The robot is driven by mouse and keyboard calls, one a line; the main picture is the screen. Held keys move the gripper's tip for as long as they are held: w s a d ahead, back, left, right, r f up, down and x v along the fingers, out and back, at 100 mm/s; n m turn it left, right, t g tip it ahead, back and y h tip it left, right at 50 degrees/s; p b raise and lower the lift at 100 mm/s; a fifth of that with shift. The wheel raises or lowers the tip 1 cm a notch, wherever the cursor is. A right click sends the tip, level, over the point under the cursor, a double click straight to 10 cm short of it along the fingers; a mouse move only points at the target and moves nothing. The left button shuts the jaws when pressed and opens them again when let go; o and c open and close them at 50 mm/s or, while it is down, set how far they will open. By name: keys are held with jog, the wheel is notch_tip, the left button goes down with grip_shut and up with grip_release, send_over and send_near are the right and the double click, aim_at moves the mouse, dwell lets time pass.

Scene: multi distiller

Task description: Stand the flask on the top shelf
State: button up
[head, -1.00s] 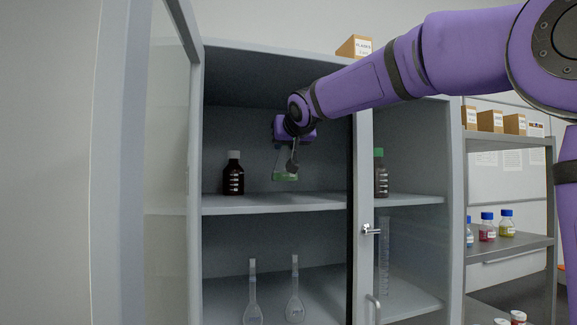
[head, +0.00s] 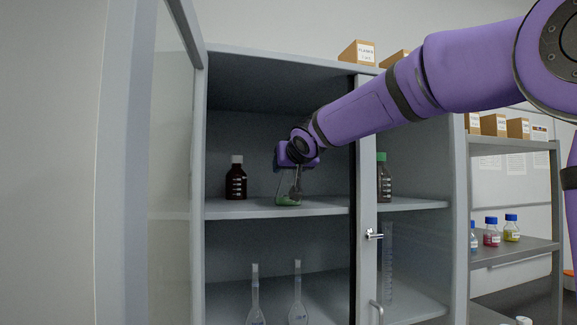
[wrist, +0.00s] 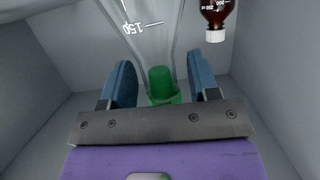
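The flask (head: 287,198) is clear and conical with green liquid at its base. It is upright over the top shelf (head: 235,209) of the open cabinet, and its base appears to rest on the board. My gripper (head: 295,168) is at the flask's upper part. In the wrist view, the green stopper (wrist: 162,84) and the clear flask wall (wrist: 150,45) lie between the two blue fingers (wrist: 163,82). Gaps show between the fingers and the stopper, so the fingers look open around it. Exact contact at the base is small and hard to see.
A dark brown bottle (head: 236,181) stands left on the same shelf, and a green-capped bottle (head: 384,182) stands right behind the divider. Two volumetric flasks (head: 298,300) are on the lower shelf. The open glass door (head: 168,120) is at left. Shelf room lies between brown bottle and flask.

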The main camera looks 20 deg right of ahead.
jog(key=shift+r, duration=0.15)
jog(key=v, duration=1.2)
jog(key=s+d+f+g, duration=0.3)
jog(key=s+f+g, duration=0.1)
jog(key=s+f, duration=1)
jog(key=s+d+f+g, duration=0.3)
jog(key=s+f+g, duration=0.2)
jog(key=s+f, duration=0.9)
jog(key=shift+s+d+f, duration=0.3)
jog(key=shift+s+d, duration=0.1)
jog(key=shift+s, duration=0.4)
